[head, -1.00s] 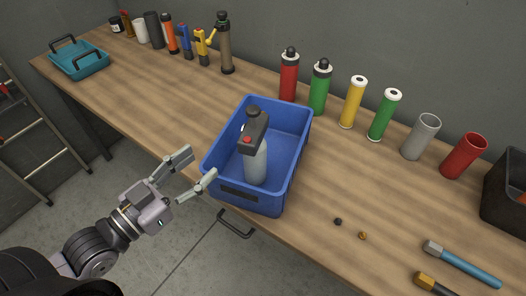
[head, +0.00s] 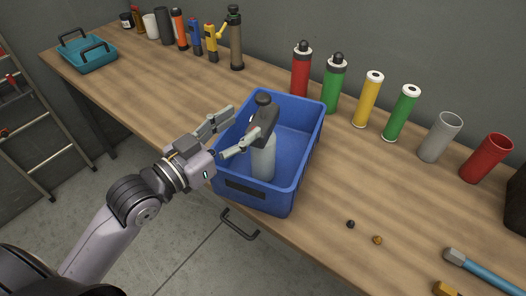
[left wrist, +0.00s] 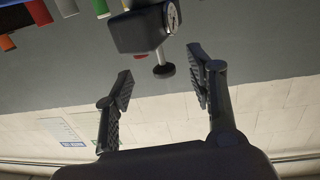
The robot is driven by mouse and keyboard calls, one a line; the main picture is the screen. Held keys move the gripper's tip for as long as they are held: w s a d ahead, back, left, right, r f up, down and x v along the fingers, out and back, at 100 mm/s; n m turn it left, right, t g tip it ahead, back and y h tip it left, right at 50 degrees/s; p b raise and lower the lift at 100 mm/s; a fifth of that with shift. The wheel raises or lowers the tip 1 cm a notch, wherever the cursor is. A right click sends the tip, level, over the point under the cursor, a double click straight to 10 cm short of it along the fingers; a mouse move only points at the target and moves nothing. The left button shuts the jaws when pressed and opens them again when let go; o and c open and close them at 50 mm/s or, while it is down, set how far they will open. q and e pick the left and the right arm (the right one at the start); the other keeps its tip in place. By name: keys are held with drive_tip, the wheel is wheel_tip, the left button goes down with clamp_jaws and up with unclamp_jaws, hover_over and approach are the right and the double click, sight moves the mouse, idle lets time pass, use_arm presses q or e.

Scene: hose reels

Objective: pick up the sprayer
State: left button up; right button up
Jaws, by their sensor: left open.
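The sprayer has a grey bottle (head: 263,163) and a dark head (head: 263,126) with a round knob on top. It stands upright inside the blue bin (head: 257,198). My left gripper (head: 242,129) is open at the bin's left side, its fingers reaching over the rim toward the sprayer's head. In the left wrist view, which looks upside down, a dark block with a round knob, seemingly the sprayer's head (left wrist: 140,32), shows ahead of the open fingers (left wrist: 160,82). I cannot tell if a finger touches it. My right gripper is not in view.
The wooden bench (head: 160,100) holds red, green and yellow canisters (head: 368,99) behind and right of the bin. A teal tray (head: 88,55) sits far left. Small caps (head: 377,240) and a blue-handled tool (head: 485,272) lie at the right. A ladder (head: 25,140) stands at left.

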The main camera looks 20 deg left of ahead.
sight(262, 110)
use_arm(q)
drive_tip(key=shift+x, duration=1.2)
drive_tip(key=shift+w+d+r+p, duration=0.2)
drive_tip(key=shift+w+p, duration=0.2)
drive_tip(key=shift+p, duration=0.05)
drive_tip(key=p+x, duration=0.1)
drive_tip(key=x, duration=0.2)
drive_tip(key=shift+w+d+r, duration=0.1)
drive_tip(key=shift+w, duration=0.25)
drive_tip(key=shift+w+d, duration=0.25)
drive_tip(key=shift+w, duration=0.1)
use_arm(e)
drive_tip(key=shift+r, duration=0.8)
use_arm(q)
drive_tip(key=shift+s, duration=0.1)
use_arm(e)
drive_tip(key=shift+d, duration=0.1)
use_arm(q)
drive_tip(key=shift+a, duration=0.1)
drive_tip(key=shift+c, duration=0.7)
clamp_jaws()
